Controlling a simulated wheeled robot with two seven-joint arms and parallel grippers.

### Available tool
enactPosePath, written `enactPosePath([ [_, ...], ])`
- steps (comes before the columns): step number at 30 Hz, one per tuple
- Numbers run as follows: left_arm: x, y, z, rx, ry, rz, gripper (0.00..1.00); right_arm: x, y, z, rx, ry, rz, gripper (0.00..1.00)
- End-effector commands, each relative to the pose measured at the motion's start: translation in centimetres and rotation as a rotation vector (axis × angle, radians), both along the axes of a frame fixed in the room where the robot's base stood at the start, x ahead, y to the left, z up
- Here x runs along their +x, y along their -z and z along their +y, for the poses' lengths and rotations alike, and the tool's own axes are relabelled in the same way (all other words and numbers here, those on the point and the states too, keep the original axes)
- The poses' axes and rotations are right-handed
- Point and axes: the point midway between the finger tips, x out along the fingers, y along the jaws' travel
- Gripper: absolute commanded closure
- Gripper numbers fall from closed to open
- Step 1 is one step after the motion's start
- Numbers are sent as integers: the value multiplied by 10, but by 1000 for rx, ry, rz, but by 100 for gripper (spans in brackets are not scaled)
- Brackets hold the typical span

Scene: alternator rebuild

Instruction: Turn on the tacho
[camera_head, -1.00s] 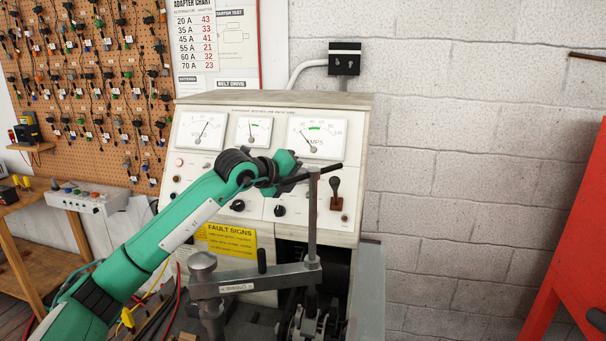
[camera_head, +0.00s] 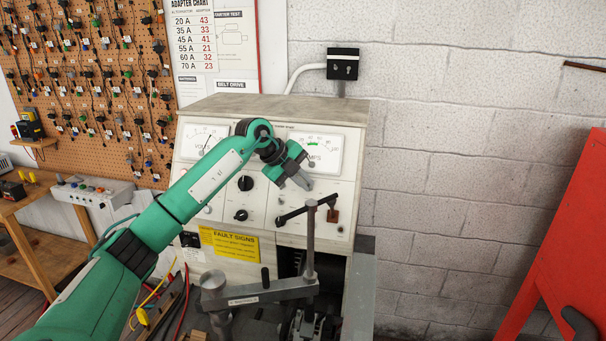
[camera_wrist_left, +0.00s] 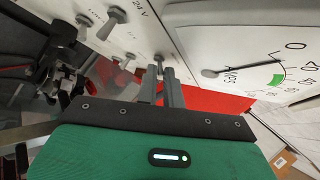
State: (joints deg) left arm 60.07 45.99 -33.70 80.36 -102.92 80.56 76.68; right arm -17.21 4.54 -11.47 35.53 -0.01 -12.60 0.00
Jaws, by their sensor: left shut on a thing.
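My left gripper (camera_head: 302,182) is at the right part of the grey test bench's sloping panel (camera_head: 226,198), just below the AMPS gauge (camera_head: 318,150). In the left wrist view its two grey fingers (camera_wrist_left: 166,82) are closed together on a small toggle switch (camera_wrist_left: 159,59), whose tip shows between the fingertips. The fingers hide most of this switch, and its position cannot be told. Other toggle switches (camera_wrist_left: 116,16) stand on the panel nearby. I cannot read a tacho label. My right gripper is in neither view.
A metal clamp arm with an upright post (camera_head: 311,240) stands in front of the panel, with a black bar (camera_head: 291,214) at its top. A yellow FAULT SIGNS label (camera_head: 229,243) is below the panel. A red stand (camera_head: 560,240) is at right; the brick wall between is clear.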

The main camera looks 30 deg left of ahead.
Motion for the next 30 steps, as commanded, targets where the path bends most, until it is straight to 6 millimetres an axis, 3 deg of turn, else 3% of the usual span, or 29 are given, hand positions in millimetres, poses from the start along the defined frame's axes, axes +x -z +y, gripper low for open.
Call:
enactPosePath([
  [18,2,-2,1,-13,-2,35,100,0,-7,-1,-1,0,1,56],
  [19,2,-3,1,-13,-2,35,88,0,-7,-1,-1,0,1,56],
  [20,2,-3,1,-13,-2,35,84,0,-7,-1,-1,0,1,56],
  [30,1,-3,2,-11,-1,36,84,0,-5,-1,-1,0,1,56],
])
